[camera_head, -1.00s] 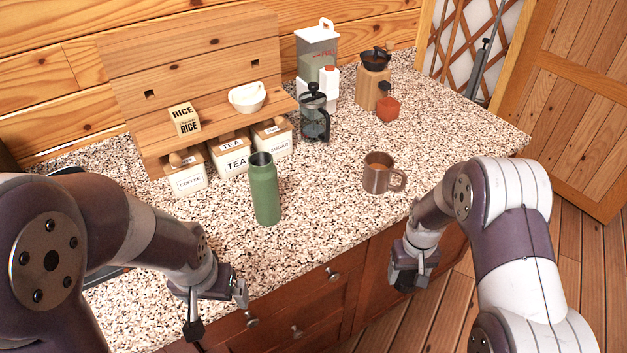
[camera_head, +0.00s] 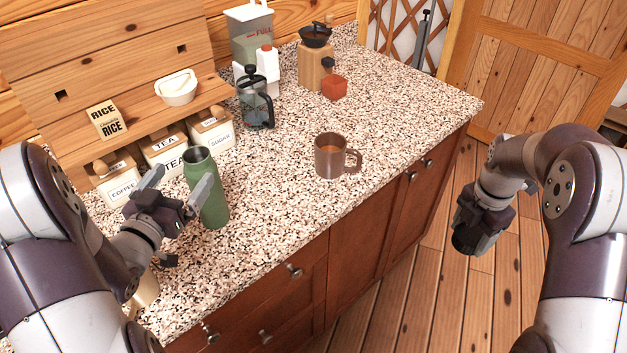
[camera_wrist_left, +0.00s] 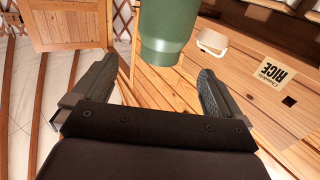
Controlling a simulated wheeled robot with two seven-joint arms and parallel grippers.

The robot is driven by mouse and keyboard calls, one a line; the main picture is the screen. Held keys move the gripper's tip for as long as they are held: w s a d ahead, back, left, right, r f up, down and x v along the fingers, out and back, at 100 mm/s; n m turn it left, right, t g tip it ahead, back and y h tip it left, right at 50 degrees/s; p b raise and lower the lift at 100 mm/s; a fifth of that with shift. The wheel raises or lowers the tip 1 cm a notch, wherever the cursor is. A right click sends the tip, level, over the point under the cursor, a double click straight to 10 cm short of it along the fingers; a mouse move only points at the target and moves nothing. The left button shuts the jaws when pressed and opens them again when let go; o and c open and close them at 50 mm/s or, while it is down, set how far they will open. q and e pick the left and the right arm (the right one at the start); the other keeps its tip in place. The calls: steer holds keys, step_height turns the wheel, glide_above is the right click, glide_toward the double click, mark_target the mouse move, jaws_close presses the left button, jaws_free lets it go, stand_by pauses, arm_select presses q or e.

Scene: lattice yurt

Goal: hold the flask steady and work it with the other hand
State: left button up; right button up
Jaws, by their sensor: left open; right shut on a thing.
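The flask (camera_head: 213,205) is a green bottle standing upright on the speckled counter, its mouth open and dark. My left gripper (camera_head: 176,188) is open beside it, and one finger overlaps the flask in the head view. In the left wrist view the flask (camera_wrist_left: 165,32) shows at the top, just ahead of the spread fingers of the left gripper (camera_wrist_left: 155,70), with no contact visible. My right gripper (camera_head: 482,222) is shut on a small dark round thing (camera_head: 465,240), out over the floor to the right of the counter. That thing is partly hidden, and I cannot tell for certain what it is.
A brown mug (camera_head: 330,158) with drink in it stands right of the flask. Coffee, tea and sugar canisters (camera_head: 165,152) stand close behind the flask. A French press (camera_head: 255,100) and a red-orange jar (camera_head: 334,88) are farther back. The counter between flask and mug is clear.

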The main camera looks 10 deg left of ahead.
arm_select(q)
steer(key=shift+s, duration=0.1)
step_height(320, 180, down, 8)
steer(key=w, duration=0.1)
steer(key=shift+w+b, duration=0.4)
steer(key=shift+b, duration=0.05)
steer(key=w, duration=0.3)
steer(key=w+p, duration=0.1)
steer(key=w, duration=0.1)
steer(key=shift+w+d, duration=0.35)
steer(key=shift+d, duration=0.05)
